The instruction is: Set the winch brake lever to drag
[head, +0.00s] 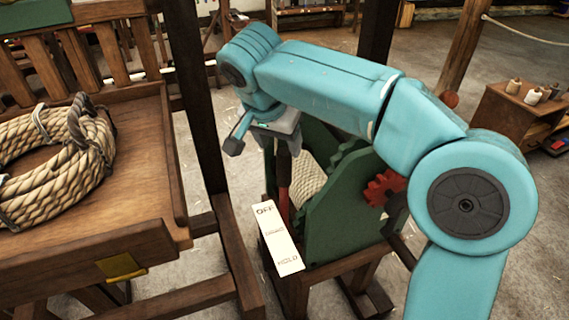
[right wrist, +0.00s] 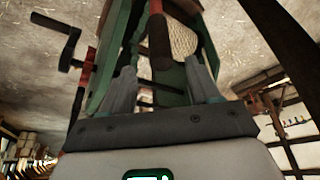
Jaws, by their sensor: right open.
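The winch brake lever (head: 284,182) has a red shaft and a darker upper part, and stands roughly upright beside the green winch frame (head: 340,215). A white plate (head: 278,240) reads OFF at its far end, a middle word too small to read clearly, and HOLD at its near end. The lever rises by the OFF end; its exact setting is hard to tell. My right gripper (head: 276,145) is open at the lever's top. In the right wrist view the lever (right wrist: 159,45) shows between the two spread fingers (right wrist: 162,80). My left gripper is out of view.
A rope drum (head: 308,180) and a red gear (head: 384,187) are on the winch. A dark post (head: 197,90) and a wooden bench (head: 150,175) with a rope coil (head: 55,150) stand left. A crank handle (right wrist: 65,40) shows in the right wrist view.

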